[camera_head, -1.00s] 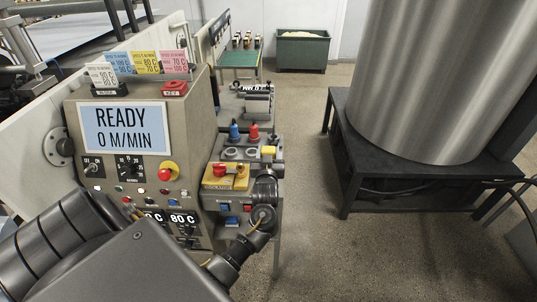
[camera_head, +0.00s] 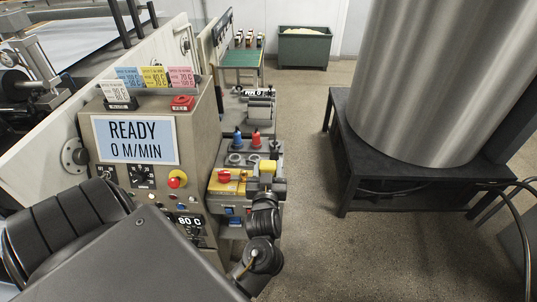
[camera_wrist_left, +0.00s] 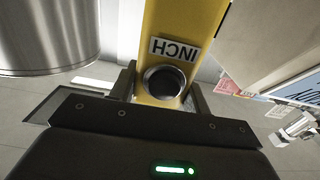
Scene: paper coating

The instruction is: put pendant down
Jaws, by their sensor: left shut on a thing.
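My left gripper (camera_head: 267,178) is shut on the yellow pendant (camera_head: 267,167), just right of the control bench. Only a small yellow part of the pendant shows in the head view. In the left wrist view the pendant (camera_wrist_left: 183,22) stands between my left gripper's fingers (camera_wrist_left: 160,85), with an upside-down INCH label and a round dark button. Its far end leaves the top of that view. A yellow panel (camera_head: 228,188) with a red button lies on the bench, left of the gripper. I cannot tell whether the pendant touches anything. My right gripper is not in view.
The control cabinet (camera_head: 150,180) with a READY screen stands left. Blue and red knobs (camera_head: 246,140) rise behind the yellow panel. A large metal drum (camera_head: 420,80) stands on a black stand (camera_head: 375,165) at right. Grey floor between them is clear.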

